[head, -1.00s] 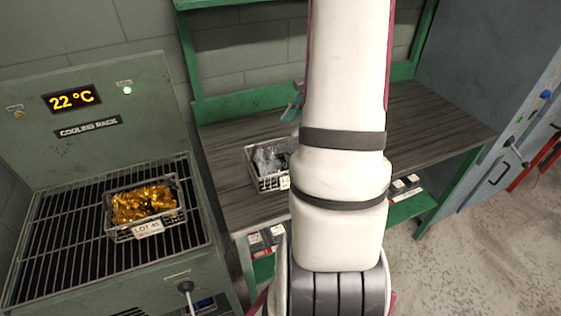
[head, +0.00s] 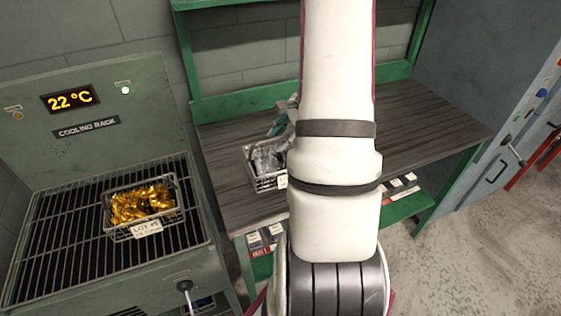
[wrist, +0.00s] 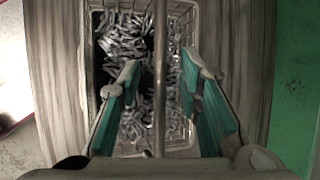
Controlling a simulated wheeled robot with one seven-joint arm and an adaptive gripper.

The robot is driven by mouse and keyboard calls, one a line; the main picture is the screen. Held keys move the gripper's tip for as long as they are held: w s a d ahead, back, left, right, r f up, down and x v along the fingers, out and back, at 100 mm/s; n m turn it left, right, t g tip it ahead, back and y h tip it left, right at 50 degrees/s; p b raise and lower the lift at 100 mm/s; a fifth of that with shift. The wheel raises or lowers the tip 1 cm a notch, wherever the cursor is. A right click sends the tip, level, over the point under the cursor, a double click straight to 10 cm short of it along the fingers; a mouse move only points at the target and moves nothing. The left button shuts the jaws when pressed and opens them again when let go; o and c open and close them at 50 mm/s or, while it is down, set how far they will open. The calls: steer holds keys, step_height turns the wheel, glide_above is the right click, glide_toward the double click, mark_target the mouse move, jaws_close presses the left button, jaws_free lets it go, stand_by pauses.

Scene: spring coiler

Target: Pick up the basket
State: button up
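A wire basket (head: 268,184) of silvery coils stands on the dark wooden bench, partly hidden behind my arm in the head view. In the wrist view the basket (wrist: 91,75) lies below my gripper (wrist: 159,66), with its handle bar (wrist: 160,40) running between the two teal-padded fingers. The fingers are apart and open, one on each side of the bar, with gaps visible. In the head view my gripper (head: 283,120) is at the basket's back right. A second wire basket (head: 178,213) of gold-coloured coils, labelled LOT 45, sits on the cooling rack.
The cooling rack (head: 60,255) at left reads 22 °C, with a green lamp lit. The bench (head: 425,120) is clear on the right. Green uprights and a back rail (head: 235,103) frame it. A grey-blue cabinet (head: 490,160) stands at the right.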

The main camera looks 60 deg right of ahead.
steer(key=shift+f+b, duration=0.25)
steer(key=shift+b, duration=0.05)
stand_by(0.4)
jaws_close()
